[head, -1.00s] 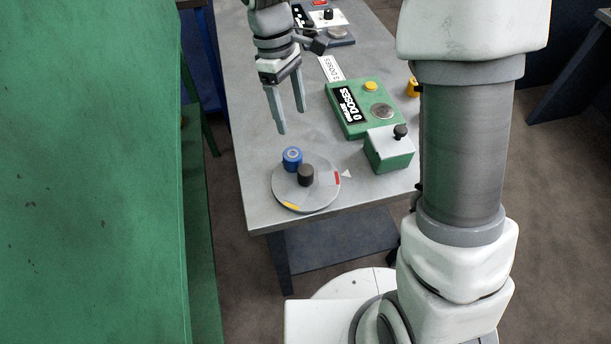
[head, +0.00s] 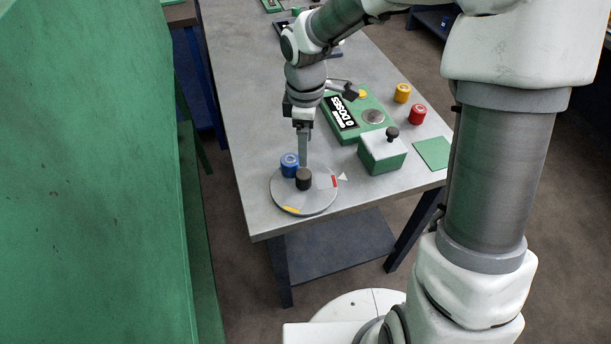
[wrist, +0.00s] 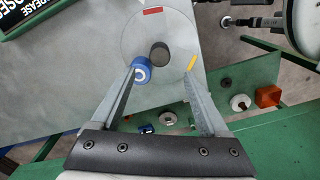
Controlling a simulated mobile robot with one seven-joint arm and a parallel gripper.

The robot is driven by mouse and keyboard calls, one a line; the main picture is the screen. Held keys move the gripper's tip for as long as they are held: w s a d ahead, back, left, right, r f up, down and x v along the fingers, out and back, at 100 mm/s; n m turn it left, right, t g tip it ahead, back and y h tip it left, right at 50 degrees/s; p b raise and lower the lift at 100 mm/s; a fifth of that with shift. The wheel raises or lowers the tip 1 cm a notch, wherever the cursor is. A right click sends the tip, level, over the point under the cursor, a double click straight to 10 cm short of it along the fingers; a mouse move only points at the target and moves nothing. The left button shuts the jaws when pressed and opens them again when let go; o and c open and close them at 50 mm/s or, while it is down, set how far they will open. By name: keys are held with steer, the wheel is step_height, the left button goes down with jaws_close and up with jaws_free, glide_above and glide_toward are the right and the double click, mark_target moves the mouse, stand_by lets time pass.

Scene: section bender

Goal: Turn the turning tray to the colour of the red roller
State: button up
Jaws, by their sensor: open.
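The grey round turning tray (head: 319,202) lies at the near end of the bench, with a black knob (head: 304,180) at its middle. A red mark (head: 334,181) on its rim faces the white triangle (head: 342,177) on the bench; a yellow mark (head: 291,210) is at the near rim. A blue roller (head: 289,168) stands on the tray. The red roller (head: 417,114) stands on the bench at the right. My gripper (head: 303,164) points down over the tray. In the wrist view, its open fingers (wrist: 162,75) lie apart, with the knob (wrist: 159,52) seen between them and the blue roller (wrist: 141,72) beside the left finger.
A yellow roller (head: 402,92) stands behind the red one. A tall green machine (head: 90,170) is at the left.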

mark_target(306, 173)
step_height(306, 173, down, 12)
steer(key=shift+r+b, duration=0.25)
steer(key=shift+b, duration=0.35)
jaws_close()
stand_by(1.1)
